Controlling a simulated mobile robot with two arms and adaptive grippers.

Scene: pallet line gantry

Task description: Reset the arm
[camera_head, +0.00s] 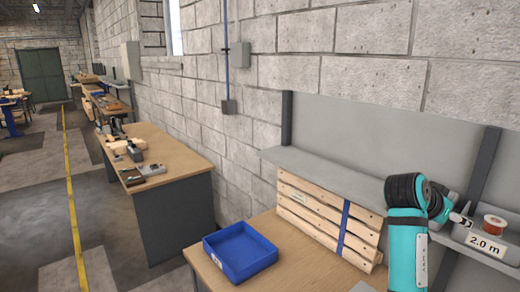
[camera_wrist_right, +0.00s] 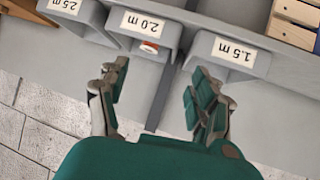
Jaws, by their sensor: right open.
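My right arm, teal and black, rises at the right of the head view, and its gripper (camera_head: 462,214) is beside a grey bin marked 2.0 m (camera_head: 509,247). An orange spool (camera_head: 494,223) sits in that bin. In the right wrist view my right gripper (camera_wrist_right: 158,90) is open, with nothing between its fingers. Beyond the fingertips are the 2.0 m bin (camera_wrist_right: 119,41), with a small red and white thing showing in it, and the 1.5 m bin (camera_wrist_right: 197,49). My left gripper is in neither view.
A blue tray (camera_head: 212,248) lies on the wooden bench (camera_head: 208,277). Wooden slats with a blue strap (camera_head: 318,221) stand behind it, below a grey shelf (camera_head: 310,172). A bin marked 2.5 m (camera_wrist_right: 88,12) is at the wrist view's upper left. Another bench (camera_head: 175,160) stands further left.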

